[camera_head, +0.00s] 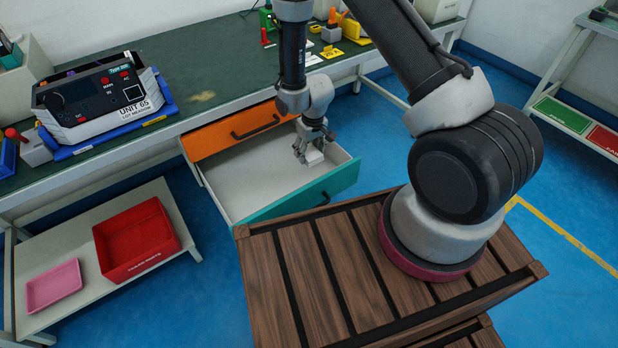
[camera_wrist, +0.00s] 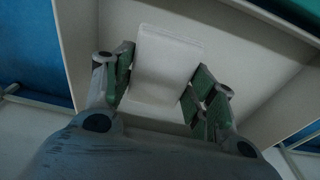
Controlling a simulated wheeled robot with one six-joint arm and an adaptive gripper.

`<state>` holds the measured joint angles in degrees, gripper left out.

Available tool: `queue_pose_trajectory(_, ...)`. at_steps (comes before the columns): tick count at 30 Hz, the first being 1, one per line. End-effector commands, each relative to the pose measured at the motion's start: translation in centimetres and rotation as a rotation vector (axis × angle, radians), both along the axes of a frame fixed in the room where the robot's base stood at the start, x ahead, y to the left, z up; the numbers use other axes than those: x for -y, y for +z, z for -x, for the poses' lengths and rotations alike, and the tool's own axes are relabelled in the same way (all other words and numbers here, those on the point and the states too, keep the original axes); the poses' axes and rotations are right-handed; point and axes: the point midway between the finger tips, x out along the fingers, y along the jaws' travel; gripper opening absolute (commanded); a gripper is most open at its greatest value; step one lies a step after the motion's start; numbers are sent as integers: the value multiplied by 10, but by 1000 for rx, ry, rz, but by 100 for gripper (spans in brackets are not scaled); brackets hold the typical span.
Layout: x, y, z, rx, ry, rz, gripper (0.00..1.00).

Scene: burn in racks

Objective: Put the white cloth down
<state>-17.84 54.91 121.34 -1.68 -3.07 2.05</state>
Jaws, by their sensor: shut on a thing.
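The white cloth (camera_wrist: 162,64) is a small, pale folded block between my gripper's fingers in the wrist view. It also shows in the head view (camera_head: 313,157), low inside the open drawer with the teal front (camera_head: 300,197). My gripper (camera_head: 306,150) points down into this drawer and is shut on the cloth; its green-padded fingers flank the cloth in the wrist view (camera_wrist: 158,88). The drawer floor around the cloth is pale and bare. I cannot tell whether the cloth touches the floor.
An orange-fronted drawer (camera_head: 235,135) sits beside the teal one under the green bench top (camera_head: 215,60). A boxed unit (camera_head: 100,100) stands on the bench. A red bin (camera_head: 137,240) and a pink tray (camera_head: 54,286) lie on a low shelf at left.

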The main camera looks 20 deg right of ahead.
Motion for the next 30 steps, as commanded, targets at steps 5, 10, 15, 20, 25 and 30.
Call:
queue_pose_trajectory(5, -2, -33, 2, -2, 10, 2, 37)
queue_pose_trajectory(10, -2, -61, 1, 0, 10, 1, 37)
queue_pose_trajectory(15, -2, -80, 1, 0, 10, 1, 37)
queue_pose_trajectory(20, -2, -104, 1, 1, 10, 1, 37)
queue_pose_trajectory(25, -2, -110, 0, 2, 10, 1, 37)
queue_pose_trajectory(30, -2, -110, 0, 2, 10, 1, 37)
